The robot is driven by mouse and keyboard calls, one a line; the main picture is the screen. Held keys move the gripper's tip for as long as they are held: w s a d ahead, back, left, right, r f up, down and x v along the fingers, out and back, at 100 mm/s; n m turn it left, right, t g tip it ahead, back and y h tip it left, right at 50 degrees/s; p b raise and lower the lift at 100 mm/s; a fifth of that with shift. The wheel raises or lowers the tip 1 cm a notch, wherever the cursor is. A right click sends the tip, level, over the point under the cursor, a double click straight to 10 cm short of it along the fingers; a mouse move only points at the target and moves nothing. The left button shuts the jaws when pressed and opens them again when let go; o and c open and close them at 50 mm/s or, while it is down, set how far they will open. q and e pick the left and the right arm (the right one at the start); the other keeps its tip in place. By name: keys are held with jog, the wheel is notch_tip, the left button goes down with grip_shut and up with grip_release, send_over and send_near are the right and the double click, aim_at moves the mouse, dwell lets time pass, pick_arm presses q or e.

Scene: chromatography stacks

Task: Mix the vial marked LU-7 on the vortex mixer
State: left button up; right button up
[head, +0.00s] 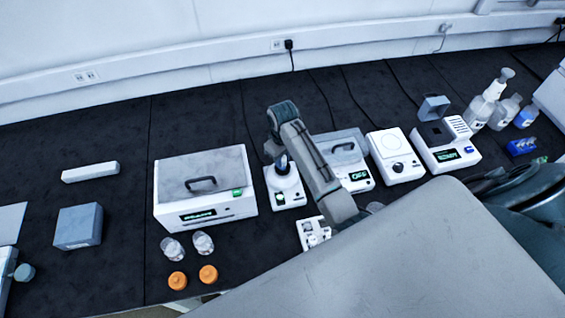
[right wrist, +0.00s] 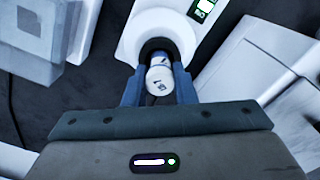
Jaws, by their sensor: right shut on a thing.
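The vortex mixer (head: 288,192) is a small white unit with a dark cup on top and a green-lit display, left of centre in the head view. It also shows in the right wrist view (right wrist: 127,45). My right gripper (head: 282,163) is directly over the cup. In the right wrist view my right gripper (right wrist: 158,90) is shut on a small vial (right wrist: 160,75) with a pale top and dark marks, which I cannot read surely. The vial is in line with the dark cup; I cannot tell whether it touches it. My left gripper is out of view.
A lidded white box (head: 205,205) stands left of the mixer. A lidded unit reading OFF (head: 358,182) stands close on the right. A small white rack (head: 309,232) is in front. Two clear jars (head: 203,243) and two orange caps (head: 208,273) lie nearer.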

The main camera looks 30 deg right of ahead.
jog(key=o, duration=1.3)
jog(key=shift+r, duration=0.1)
jog(key=shift+r, duration=2.95)
